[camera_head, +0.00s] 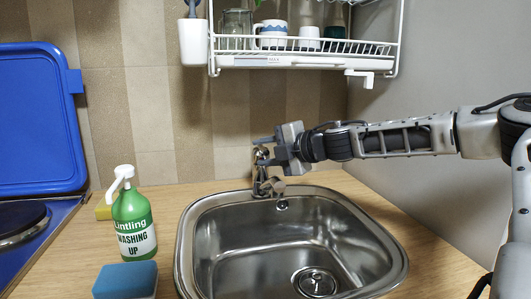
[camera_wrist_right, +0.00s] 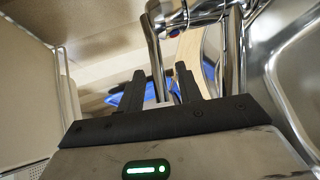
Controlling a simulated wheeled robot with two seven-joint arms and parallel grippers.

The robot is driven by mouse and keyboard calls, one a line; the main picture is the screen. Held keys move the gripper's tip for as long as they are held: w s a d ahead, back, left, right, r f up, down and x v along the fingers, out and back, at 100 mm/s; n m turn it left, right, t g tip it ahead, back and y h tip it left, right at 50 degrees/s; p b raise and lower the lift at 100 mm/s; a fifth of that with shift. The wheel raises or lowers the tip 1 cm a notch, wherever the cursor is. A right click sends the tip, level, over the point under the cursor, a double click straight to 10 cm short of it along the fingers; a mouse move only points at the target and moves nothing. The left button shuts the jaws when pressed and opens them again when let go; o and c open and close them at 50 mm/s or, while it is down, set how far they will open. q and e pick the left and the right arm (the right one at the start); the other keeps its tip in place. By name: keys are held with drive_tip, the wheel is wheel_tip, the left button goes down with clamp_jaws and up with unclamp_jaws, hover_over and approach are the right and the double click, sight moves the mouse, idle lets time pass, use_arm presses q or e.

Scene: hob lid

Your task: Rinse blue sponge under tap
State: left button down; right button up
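The blue sponge (camera_head: 125,281) lies on the worktop at the front left, beside the sink; its lower part is cut off by the picture edge. The chrome tap (camera_head: 262,182) stands at the back of the sink and also shows close up in the right wrist view (camera_wrist_right: 185,22). My right gripper (camera_head: 263,151) is at the top of the tap, reaching in from the right. In the wrist view its fingers (camera_wrist_right: 162,88) stand apart, with a slim chrome part seen between them; contact cannot be told. My left gripper is out of view.
The steel sink (camera_head: 205,235) is empty. A green washing-up bottle (camera_head: 134,222) stands left of it, with a yellow item (camera_head: 103,211) behind. The blue hob lid (camera_head: 35,120) is raised. A white dish rack (camera_head: 300,60) hangs above the tap.

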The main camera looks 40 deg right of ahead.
clamp_jaws()
drive_tip(key=r+p, duration=0.1)
drive_tip(key=p, duration=0.1)
drive_tip(key=shift+p, duration=0.35)
drive_tip(key=shift+r+p, duration=0.1)
drive_tip(key=shift+p, duration=0.4)
drive_tip(key=shift+w+f+m+g, duration=0.1)
drive_tip(key=shift+f+m+g, duration=0.15)
drive_tip(key=shift+m+g, duration=0.05)
unclamp_jaws()
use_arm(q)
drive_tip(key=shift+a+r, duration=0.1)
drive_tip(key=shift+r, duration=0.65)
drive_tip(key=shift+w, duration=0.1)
